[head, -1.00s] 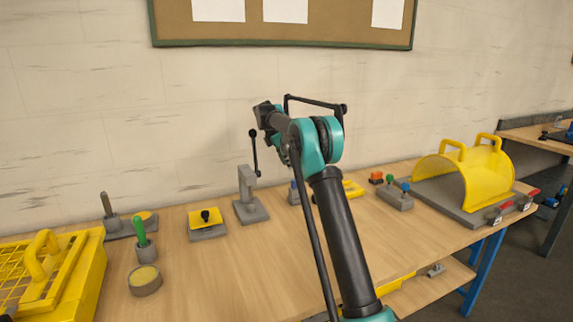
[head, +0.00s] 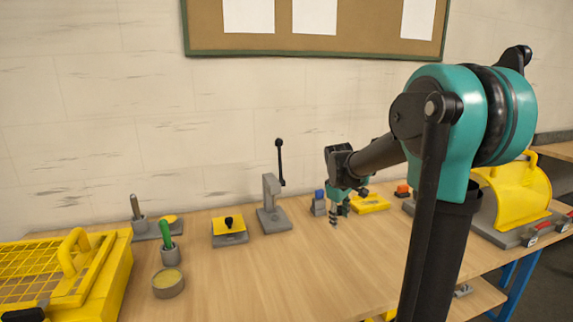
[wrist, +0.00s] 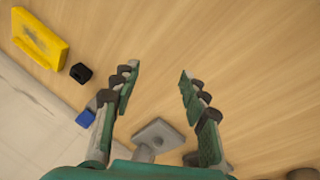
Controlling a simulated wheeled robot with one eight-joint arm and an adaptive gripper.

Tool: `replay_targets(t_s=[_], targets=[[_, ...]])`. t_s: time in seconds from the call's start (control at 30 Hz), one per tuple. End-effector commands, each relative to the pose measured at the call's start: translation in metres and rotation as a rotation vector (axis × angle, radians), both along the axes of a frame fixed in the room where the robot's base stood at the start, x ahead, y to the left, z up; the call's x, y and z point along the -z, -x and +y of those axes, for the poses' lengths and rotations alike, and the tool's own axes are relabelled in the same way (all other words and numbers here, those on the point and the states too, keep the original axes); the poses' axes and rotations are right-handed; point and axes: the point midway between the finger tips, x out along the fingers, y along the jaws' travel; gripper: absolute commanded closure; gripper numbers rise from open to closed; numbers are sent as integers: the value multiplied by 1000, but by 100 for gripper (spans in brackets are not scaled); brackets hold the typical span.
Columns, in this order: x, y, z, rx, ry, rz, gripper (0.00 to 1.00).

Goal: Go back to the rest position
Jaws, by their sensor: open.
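My gripper (head: 339,212) hangs over the back of the wooden workbench (head: 270,275), right of the grey lever press (head: 272,206). In the wrist view my gripper (wrist: 157,75) has its two green-padded fingers spread wide, with only bare bench between them. It is open and empty. My arm stands at the right in the head view and hides part of the bench and the yellow guard behind it.
A blue-topped grey piece (head: 319,203) and a yellow tray (head: 371,204) lie close to my gripper. A yellow mesh cover (head: 70,280), a green-handled tool (head: 167,240) and a round tin (head: 168,284) stand at left. A yellow curved guard (head: 520,195) stands at right. The bench middle is clear.

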Motion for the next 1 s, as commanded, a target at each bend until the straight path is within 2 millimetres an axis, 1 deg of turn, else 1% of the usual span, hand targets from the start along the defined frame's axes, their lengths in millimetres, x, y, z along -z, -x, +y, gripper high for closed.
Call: replay_targets(t_s=[0.03, 0.17, 0.2, 0.27, 0.3, 0.4, 0.5, 0.6, 0.7, 1.0], targets=[[9, 26, -3, 57, -29, -16, 56], [33, 85, -8, 225, -109, -60, 56], [41, 103, -9, 277, -135, -74, 56], [54, 131, -10, 354, -174, -91, 56], [63, 149, -10, 406, -199, -103, 56], [84, 191, -10, 522, -260, -128, 56], [102, 223, -9, 615, -309, -146, 56], [115, 244, -9, 679, -341, -157, 56], [121, 254, -8, 711, -358, -163, 56], [122, 256, -8, 716, -362, -164, 56]])
